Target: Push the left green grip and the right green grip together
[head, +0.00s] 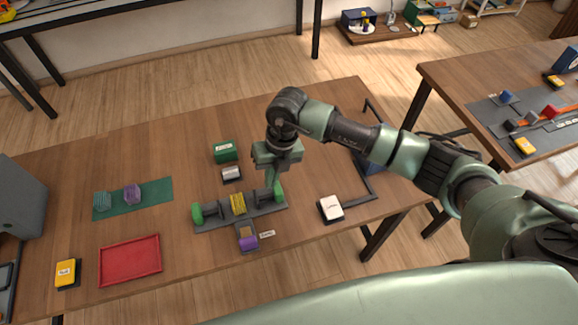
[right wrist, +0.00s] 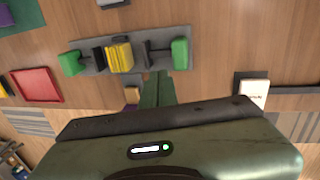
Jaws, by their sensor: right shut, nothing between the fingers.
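The left green grip (head: 197,214) stands at the left end of a grey base (head: 222,220) on the table. The right green grip (head: 279,195) stands at its right end. A yellow cord bundle (head: 238,203) sits between dark uprights on the base, nearer the left grip in the right wrist view (right wrist: 120,56). The grips are well apart. My right gripper (head: 272,178) is shut and empty, pointing down close to the right grip. My left gripper is not in view.
A purple-topped block (head: 248,240) stands in front of the base. A green box (head: 225,151) and a silvery block (head: 231,174) stand behind it. A white-topped box (head: 330,208) is to the right. A red tray (head: 131,260) and green mat (head: 165,187) lie left.

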